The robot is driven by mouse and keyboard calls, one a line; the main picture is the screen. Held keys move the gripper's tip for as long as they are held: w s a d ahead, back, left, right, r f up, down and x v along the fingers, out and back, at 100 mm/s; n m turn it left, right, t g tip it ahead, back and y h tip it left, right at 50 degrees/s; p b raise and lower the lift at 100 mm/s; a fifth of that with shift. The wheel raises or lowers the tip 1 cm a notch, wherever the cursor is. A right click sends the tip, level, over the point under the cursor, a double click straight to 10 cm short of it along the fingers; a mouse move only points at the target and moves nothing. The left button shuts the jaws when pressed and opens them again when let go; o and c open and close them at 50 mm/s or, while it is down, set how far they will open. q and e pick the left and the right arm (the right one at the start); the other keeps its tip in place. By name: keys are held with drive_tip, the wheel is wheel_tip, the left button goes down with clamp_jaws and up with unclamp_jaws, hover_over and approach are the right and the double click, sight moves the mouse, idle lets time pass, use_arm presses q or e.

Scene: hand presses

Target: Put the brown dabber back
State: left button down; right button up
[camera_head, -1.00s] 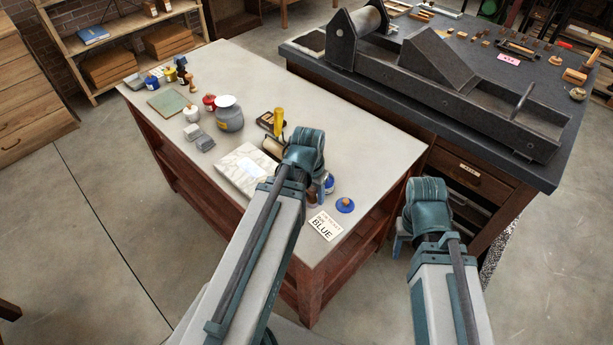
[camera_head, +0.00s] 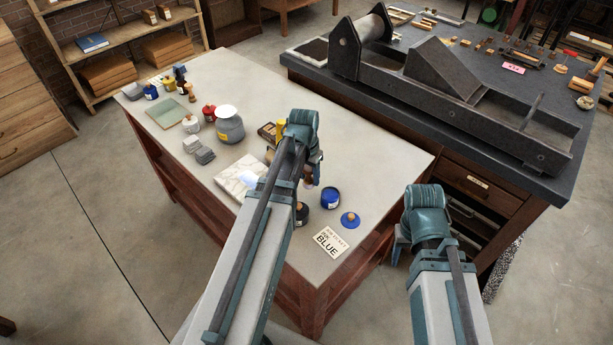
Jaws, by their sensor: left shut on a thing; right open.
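My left gripper (camera_head: 317,172) is over the near right part of the pale table (camera_head: 390,155), shut on a small brown thing (camera_head: 308,178) that appears to be the brown dabber. The arm hides most of it, so its lower end is unclear. Below it stand an open blue jar (camera_head: 331,199) and a dark jar (camera_head: 301,214), partly covered by my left arm. A blue lid with a wooden knob (camera_head: 350,219) lies to the right. My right gripper (camera_head: 397,246) is open and empty, off the table's right edge; its fingers are mostly hidden by the wrist.
A card reading BLUE (camera_head: 329,242) lies near the front corner. A white slab (camera_head: 238,178), grey blocks (camera_head: 200,150), a grey jar (camera_head: 231,128) and several small jars stand farther left. A dark bench with a press (camera_head: 460,90) stands behind.

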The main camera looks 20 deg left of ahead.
sight(308, 178)
use_arm(q)
drive_tip(key=shift+w+a, duration=0.25)
drive_tip(key=shift+w, duration=0.15)
drive_tip(key=shift+w+a+f, duration=0.15)
drive_tip(key=shift+w+a, duration=0.2)
drive_tip(key=shift+w, duration=0.3)
wheel_tip(308, 178, down, 4)
drive_tip(key=b, duration=0.4)
drive_tip(key=shift+a+r, duration=0.1)
drive_tip(key=shift+r, duration=0.1)
drive_tip(key=shift+f, duration=0.1)
drive_tip(key=shift+c, duration=1.8)
unclamp_jaws()
